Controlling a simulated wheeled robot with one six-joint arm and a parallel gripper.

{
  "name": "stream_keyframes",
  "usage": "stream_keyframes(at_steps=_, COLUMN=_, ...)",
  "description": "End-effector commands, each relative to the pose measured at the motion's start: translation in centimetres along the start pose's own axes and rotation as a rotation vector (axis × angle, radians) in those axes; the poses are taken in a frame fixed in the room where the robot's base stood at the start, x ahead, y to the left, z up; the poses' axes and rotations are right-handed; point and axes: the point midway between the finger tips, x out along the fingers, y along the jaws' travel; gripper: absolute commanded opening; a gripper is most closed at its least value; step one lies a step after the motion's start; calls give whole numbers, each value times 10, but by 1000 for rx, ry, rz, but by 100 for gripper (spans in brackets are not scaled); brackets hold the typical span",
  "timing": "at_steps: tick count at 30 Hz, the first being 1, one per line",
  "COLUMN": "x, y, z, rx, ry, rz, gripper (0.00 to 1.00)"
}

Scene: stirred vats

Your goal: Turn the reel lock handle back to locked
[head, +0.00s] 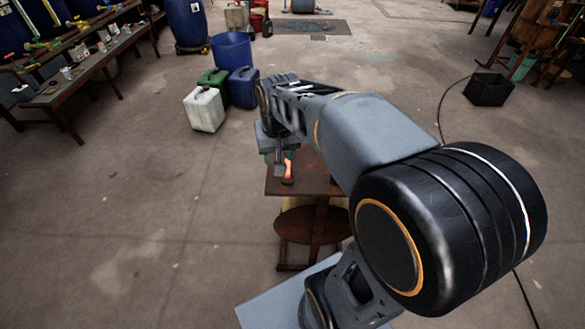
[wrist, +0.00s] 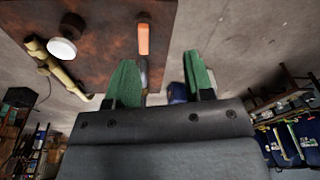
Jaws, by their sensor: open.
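In the head view the orange handle (head: 288,169) stands at the near edge of a small brown table (head: 320,183). My gripper (wrist: 158,60) is open and empty, its two green fingers apart. The handle lies beyond the fingertips in the picture, nearer the left finger. I cannot tell whether anything touches. In the head view my arm mostly hides the gripper.
A round white-faced knob (wrist: 62,47) and a beige pipe-like part (wrist: 58,70) sit left of the handle. White (head: 205,109), green and blue canisters stand behind the table. A black crate (head: 487,90) is at right. Open floor lies left.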

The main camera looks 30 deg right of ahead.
Motion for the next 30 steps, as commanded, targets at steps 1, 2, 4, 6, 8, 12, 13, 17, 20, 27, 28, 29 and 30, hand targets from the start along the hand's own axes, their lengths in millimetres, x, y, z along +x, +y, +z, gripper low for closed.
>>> stream_keyframes(at_steps=1, x=12, y=8, z=-17, rx=51, ry=-30, rz=9, gripper=48)
stream_keyframes(at_steps=2, x=15, y=12, z=-25, rx=79, ry=-45, rz=14, gripper=48)
stream_keyframes(at_steps=4, x=23, y=23, z=-44, rx=142, ry=-75, rz=24, gripper=48)
stream_keyframes(at_steps=6, x=31, y=33, z=-58, rx=195, ry=-102, rz=32, gripper=48)
stream_keyframes(at_steps=8, x=37, y=39, z=-68, rx=229, ry=-118, rz=37, gripper=48)
stream_keyframes(at_steps=12, x=48, y=48, z=-80, rx=274, ry=-143, rz=45, gripper=48)
stream_keyframes(at_steps=13, x=51, y=48, z=-81, rx=278, ry=-146, rz=46, gripper=48)
stream_keyframes(at_steps=17, x=68, y=49, z=-80, rx=284, ry=-152, rz=47, gripper=48)
stream_keyframes(at_steps=20, x=86, y=48, z=-77, rx=282, ry=-153, rz=47, gripper=48)
stream_keyframes(at_steps=27, x=132, y=49, z=-69, rx=279, ry=-153, rz=47, gripper=48)
stream_keyframes(at_steps=28, x=137, y=49, z=-69, rx=279, ry=-152, rz=47, gripper=48)
stream_keyframes(at_steps=29, x=142, y=49, z=-68, rx=279, ry=-152, rz=47, gripper=48)
stream_keyframes(at_steps=30, x=148, y=49, z=-67, rx=279, ry=-152, rz=47, gripper=48)
